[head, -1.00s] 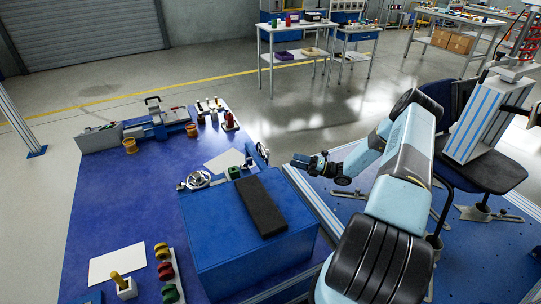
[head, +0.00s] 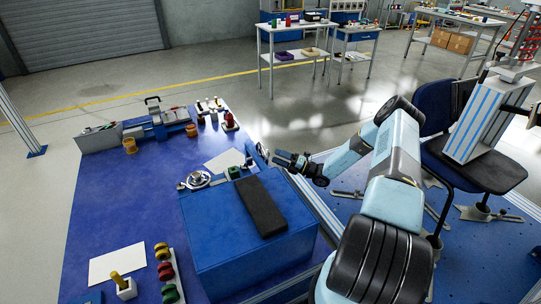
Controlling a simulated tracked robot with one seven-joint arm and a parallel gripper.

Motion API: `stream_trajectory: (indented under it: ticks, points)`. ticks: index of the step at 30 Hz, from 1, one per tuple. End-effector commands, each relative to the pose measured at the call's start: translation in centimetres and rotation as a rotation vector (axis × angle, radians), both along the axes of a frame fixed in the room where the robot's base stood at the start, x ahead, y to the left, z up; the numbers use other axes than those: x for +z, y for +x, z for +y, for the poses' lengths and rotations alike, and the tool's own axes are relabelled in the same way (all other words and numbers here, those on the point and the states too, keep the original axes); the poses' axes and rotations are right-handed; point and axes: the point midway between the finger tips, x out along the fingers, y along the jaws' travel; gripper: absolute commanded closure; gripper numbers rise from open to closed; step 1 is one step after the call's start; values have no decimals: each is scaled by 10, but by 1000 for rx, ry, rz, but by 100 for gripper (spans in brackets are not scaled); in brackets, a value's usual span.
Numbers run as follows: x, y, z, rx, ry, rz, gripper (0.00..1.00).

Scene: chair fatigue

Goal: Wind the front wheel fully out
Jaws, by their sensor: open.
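A blue machine box (head: 225,235) stands on the blue table and carries two handwheels. One silvery wheel (head: 198,180) lies nearly flat at its back left corner. The other wheel (head: 261,153) stands upright at its back right corner, seen almost edge-on. I cannot tell for sure which one is called the front wheel. My gripper (head: 275,158) is open, with its fingers pointing left close to the upright wheel. At this size I cannot tell whether they touch it or its handle. How far either wheel is wound does not show.
A black pad (head: 261,206) lies on the box and a small green block (head: 234,172) is behind it. A blue vise-like device (head: 158,120) stands at the table's far end. An office chair (head: 470,165) and a striped post (head: 478,122) stand right of my arm.

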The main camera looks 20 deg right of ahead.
Motion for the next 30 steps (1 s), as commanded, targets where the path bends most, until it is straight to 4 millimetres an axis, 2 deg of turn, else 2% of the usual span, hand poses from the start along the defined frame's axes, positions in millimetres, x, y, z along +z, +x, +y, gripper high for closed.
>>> stream_trajectory:
  ticks: [3,9,20,30]
  points:
    - [5,9,15,2,0,-1,36]
    - [9,17,30,2,0,-1,36]
    - [11,20,33,1,0,0,36]
    - [11,20,33,1,0,0,66]
